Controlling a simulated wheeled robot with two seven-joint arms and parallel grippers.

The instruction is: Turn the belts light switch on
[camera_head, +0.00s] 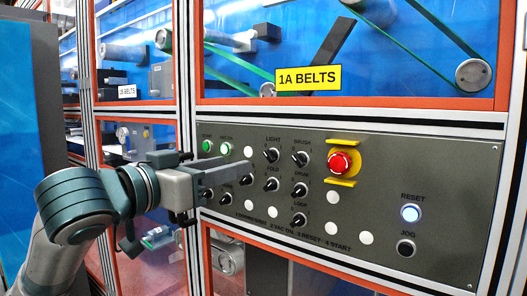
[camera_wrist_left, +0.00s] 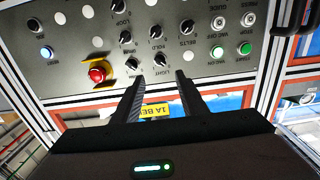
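The LIGHT switch (camera_head: 272,156) is a small black rotary knob with a pale mark, in the upper row of the grey panel (camera_head: 440,167) under the yellow 1A BELTS sign (camera_head: 308,79). The mark looks tilted off vertical. In the left wrist view, which is upside down, the LIGHT knob (camera_wrist_left: 160,60) lies just beyond the fingertips, roughly between their lines. My left gripper (camera_head: 243,168) is open and empty, reaching in from the left; its fingers (camera_wrist_left: 160,77) appear apart from the knob. The gripper partly covers the panel's left knobs. My right gripper is not in view.
Close beside LIGHT are the BRUSH knob (camera_head: 300,158), FOLD knob (camera_head: 272,185) and a BELTS-labelled knob (camera_wrist_left: 187,27). A red emergency button (camera_head: 340,163) with yellow guards sticks out at right. Green buttons (camera_head: 225,148) sit at left. A lit RESET button (camera_head: 410,213) is at far right.

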